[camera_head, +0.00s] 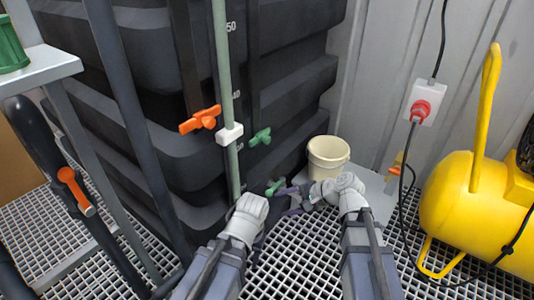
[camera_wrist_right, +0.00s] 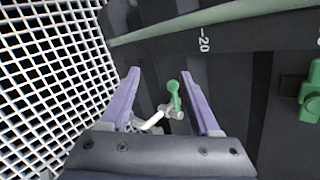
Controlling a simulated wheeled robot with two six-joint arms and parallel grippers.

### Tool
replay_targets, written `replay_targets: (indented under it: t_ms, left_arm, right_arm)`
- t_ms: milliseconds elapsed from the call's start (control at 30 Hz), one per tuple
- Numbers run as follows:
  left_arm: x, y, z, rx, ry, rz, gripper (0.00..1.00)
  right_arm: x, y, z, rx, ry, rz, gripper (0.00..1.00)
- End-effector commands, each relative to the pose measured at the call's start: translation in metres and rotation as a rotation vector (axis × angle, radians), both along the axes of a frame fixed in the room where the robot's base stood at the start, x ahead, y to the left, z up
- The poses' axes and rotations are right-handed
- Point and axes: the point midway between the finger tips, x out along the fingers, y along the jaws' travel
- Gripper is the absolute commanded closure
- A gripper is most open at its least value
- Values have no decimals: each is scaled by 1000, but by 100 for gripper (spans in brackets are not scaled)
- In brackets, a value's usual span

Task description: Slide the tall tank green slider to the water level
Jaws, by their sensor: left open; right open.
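The tall dark tank (camera_head: 290,50) carries a vertical scale. A green slider (camera_head: 261,137) sits on the tank front, right of the pale sight tube (camera_head: 224,60); a green block (camera_wrist_right: 310,92) at the right edge of the right wrist view looks like it. My right gripper (camera_head: 291,200) is open and low by the tank, below the slider. Between its fingers (camera_wrist_right: 160,100) shows a green-handled valve with a white stem (camera_wrist_right: 172,98), not visibly gripped. My left gripper (camera_head: 262,230) is open, low near the tube's foot, its fingers partly hidden. I cannot make out the water level.
An orange slider (camera_head: 201,120) and a white clamp (camera_head: 229,134) are left of the green slider. A cream bucket (camera_head: 328,157) stands right of the tank. A yellow compressor (camera_head: 470,205) is at the right. A grey frame (camera_head: 130,110) stands at the left. The grating floor is open in front.

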Motion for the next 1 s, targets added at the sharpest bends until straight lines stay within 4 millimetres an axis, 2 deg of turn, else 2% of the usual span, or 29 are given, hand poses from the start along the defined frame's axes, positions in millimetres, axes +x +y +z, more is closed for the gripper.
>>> replay_targets:
  t_ms: [33,200,300,400,533,733,1000]
  left_arm:
    - [0,0,-2,0,0,0,50]
    - [0,0,-1,0,0,0,50]
    - [0,0,-1,0,0,0,50]
    - [0,0,-1,0,0,0,50]
    - [0,0,-1,0,0,0,50]
    - [0,0,-1,0,0,0,50]
    - [0,0,-1,0,0,0,50]
  right_arm:
    - [14,5,16,130,35,-87,37]
    - [51,11,80,578,196,-325,37]
    - [65,7,110,785,288,-408,37]
    - [74,0,130,927,358,-456,37]
    - [80,-4,142,1021,407,-482,37]
    - [82,-3,145,1037,416,-485,37]
    - [105,27,144,1034,416,-482,37]
